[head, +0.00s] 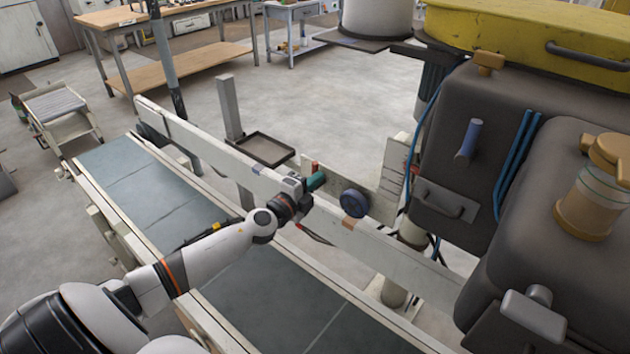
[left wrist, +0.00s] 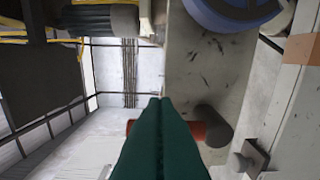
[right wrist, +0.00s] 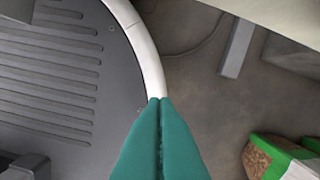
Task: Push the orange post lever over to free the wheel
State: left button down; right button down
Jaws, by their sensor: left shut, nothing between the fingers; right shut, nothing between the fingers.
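The orange lever (head: 314,167) stands by a pale plate behind the conveyor's side rail, just beyond my left fingertips. In the left wrist view its orange-red bar (left wrist: 195,132) runs crosswise behind my fingers, which hide its middle; a dark round end sits at its right. My left gripper (head: 318,180) is shut and empty, its teal fingers (left wrist: 160,102) together. I cannot tell whether they touch the lever. The blue wheel (head: 354,203) is right of the gripper, and its rim (left wrist: 235,12) shows at the top of the left wrist view. My right gripper (right wrist: 160,102) is shut and empty.
The conveyor (head: 150,190) with its white rail (head: 205,150) runs under my left arm. A large grey machine (head: 465,150) with a yellow top fills the right. A small dark tray (head: 258,150) on a post stands behind the rail. Open floor lies beyond.

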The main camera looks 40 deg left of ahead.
pick_arm(q)
jog(key=shift+a+r+n, duration=0.15)
jog(key=shift+a+n, duration=0.2)
jog(key=shift+n, duration=0.45)
jog(key=shift+a+r+n+p, duration=0.1)
jog(key=shift+a+n+p, duration=0.25)
jog(key=shift+n, duration=0.45)
jog(key=shift+w+a+f+n+g+h+p, duration=0.1)
jog(key=shift+a+f+n+p, duration=0.15)
jog(key=shift+a+n+p, duration=1.05)
jog(key=shift+w+a+f+n+g+h+p, duration=0.1)
jog(key=shift+a+f+n+p, duration=0.2)
jog(key=shift+n, duration=1.85)
jog(key=shift+a+f+n+g+h+p, duration=0.1)
jog(key=shift+a+f+n+p, duration=0.15)
jog(key=shift+a+n+p, duration=1.05)
jog(key=shift+d+f+n+b, duration=0.1)
jog(key=shift+d+n+b, duration=0.35)
jog(key=shift+d+n, duration=0.1)
